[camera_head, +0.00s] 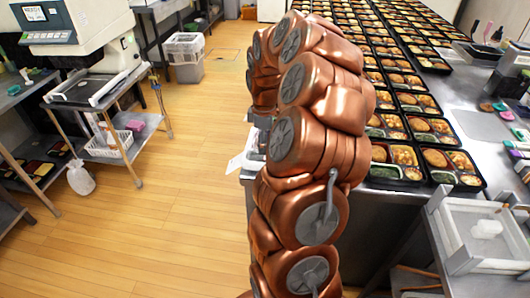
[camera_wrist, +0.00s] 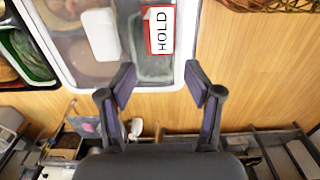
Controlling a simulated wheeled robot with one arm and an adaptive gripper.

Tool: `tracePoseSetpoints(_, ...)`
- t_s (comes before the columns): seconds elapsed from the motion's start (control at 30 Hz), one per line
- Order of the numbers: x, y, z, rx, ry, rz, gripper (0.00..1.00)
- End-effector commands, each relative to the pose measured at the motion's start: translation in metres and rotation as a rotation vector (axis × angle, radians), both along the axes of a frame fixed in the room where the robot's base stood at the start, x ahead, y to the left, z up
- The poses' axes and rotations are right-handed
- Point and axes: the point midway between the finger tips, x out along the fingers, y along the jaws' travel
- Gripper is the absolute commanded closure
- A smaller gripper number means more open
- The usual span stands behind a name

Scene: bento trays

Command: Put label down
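The label (camera_wrist: 161,30), white with the black word HOLD and red along its left edge, shows at the top of the wrist view. It appears to lie on the clear-topped bento tray (camera_wrist: 180,60), near the tray's right edge; contact cannot be judged. My gripper (camera_wrist: 160,80) is open, its two dark fingers apart with nothing between them. The label is beyond the fingertips, roughly in line with the gap.
Many filled bento trays (camera_head: 430,130) cover the steel table at the right. A white crate (camera_head: 483,267) stands at the front right. A side table with a machine (camera_head: 75,25) and a shelf is at the left. The wooden floor (camera_head: 170,230) between is clear.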

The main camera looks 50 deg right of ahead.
Motion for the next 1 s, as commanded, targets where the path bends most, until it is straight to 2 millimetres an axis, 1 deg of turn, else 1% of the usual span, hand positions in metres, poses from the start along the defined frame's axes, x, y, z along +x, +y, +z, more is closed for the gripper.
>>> tracePoseSetpoints(0.2,0.001,0.0,0.038,-0.002,-0.005,-0.001,0.39)
tracePoseSetpoints(0.4,0.001,0.0,0.066,-0.001,-0.003,0.0,0.39)
tracePoseSetpoints(0.5,0.001,-0.001,0.075,-0.003,-0.004,-0.001,0.39)
tracePoseSetpoints(0.67,0.0,0.001,0.082,0.001,0.0,0.001,0.39)
tracePoseSetpoints(0.87,0.0,0.003,0.084,0.002,0.0,0.001,0.39)
tracePoseSetpoints(0.97,0.002,0.02,0.088,0.004,-0.003,0.003,0.39)
tracePoseSetpoints(1.0,0.003,0.032,0.09,0.006,-0.003,0.002,0.39)
